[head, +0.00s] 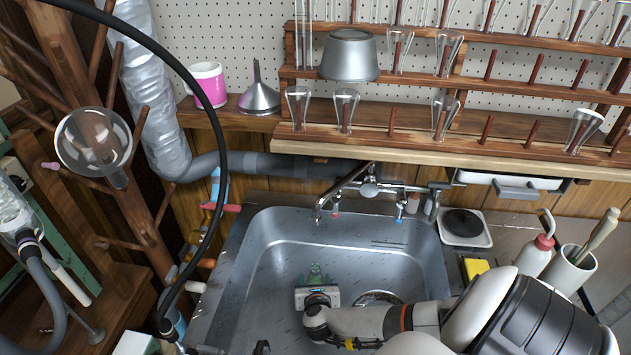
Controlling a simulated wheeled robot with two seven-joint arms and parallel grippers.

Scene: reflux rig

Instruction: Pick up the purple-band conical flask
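I cannot make out a purple band on any flask in the head view. Clear conical flasks hang upside down on the rack's pegs. On the lowest row are a left one (297,107), one beside it (345,109), a middle one (443,117) and a right one (583,130). More hang on the rows above (398,50). My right arm reaches in from the lower right over the sink. Its gripper (316,275) appears low over the basin, well below the rack, with greenish tips too small to show a gap. My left gripper is not in view.
The steel sink (420,262) has a tap (345,190) at its back edge. A wooden peg stand with a round flask (95,145) and a black hose (215,130) are at left. A funnel (259,95) and an upturned metal bowl (349,55) are by the rack; a soap bottle (535,258) stands right.

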